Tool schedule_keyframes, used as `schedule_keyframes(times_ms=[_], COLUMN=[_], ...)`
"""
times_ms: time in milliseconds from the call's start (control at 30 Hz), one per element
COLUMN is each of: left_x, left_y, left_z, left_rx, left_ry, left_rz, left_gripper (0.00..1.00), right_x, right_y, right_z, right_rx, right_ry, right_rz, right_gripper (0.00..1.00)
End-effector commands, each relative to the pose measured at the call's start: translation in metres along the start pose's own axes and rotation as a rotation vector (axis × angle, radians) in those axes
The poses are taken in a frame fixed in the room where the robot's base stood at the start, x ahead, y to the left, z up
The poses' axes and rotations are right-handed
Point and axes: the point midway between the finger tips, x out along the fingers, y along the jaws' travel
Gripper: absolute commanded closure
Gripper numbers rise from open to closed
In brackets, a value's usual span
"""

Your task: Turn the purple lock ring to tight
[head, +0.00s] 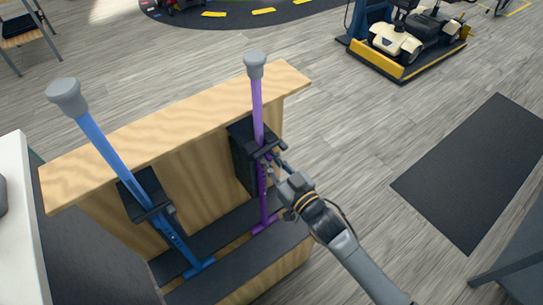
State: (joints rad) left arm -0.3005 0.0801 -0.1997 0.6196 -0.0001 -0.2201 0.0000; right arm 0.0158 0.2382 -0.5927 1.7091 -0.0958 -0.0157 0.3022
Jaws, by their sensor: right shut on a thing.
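A purple pole (257,104) with a grey cap stands upright in a black holder (243,158) on the wooden stand. My right gripper (270,162) reaches in from the lower right. It is shut at the purple pole, just below the holder's front bracket, where the purple lock ring sits. The fingers and bracket mostly hide the ring, so I cannot tell how far it is turned. Below it, the purple lower shaft (263,205) with its holes runs down to a foot on the dark ledge. My left gripper is not in view.
A blue pole (115,158) stands in a matching holder to the left. The wooden stand's top board (180,118) runs behind both. A white surface (18,230) is at the left edge. A dark floor mat (475,170) and a scooter (415,38) on a platform are to the right.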

Motion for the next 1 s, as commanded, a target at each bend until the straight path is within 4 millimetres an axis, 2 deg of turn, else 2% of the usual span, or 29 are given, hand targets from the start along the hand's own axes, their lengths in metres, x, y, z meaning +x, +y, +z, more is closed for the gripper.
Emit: schedule_keyframes(times_ms=[367,400,500,833,1000], left_x=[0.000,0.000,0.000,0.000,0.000], left_y=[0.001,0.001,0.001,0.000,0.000], left_z=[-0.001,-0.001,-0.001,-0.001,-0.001], left_rx=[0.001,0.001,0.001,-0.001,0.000], left_ry=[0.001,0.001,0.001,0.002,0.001], left_rz=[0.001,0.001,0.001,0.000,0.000], left_gripper=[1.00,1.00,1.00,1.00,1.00], right_x=[0.000,0.000,0.000,-0.003,-0.025], right_y=[0.001,0.001,0.001,0.001,0.000], right_z=[-0.002,-0.002,-0.001,0.000,0.002], right_rx=[-0.002,-0.002,-0.002,-0.001,-0.001], right_ry=[0.002,0.002,0.002,-0.001,-0.004], right_rz=[0.016,0.016,0.015,0.015,0.015], right_gripper=[1.00,0.79,0.62,0.62,0.62])
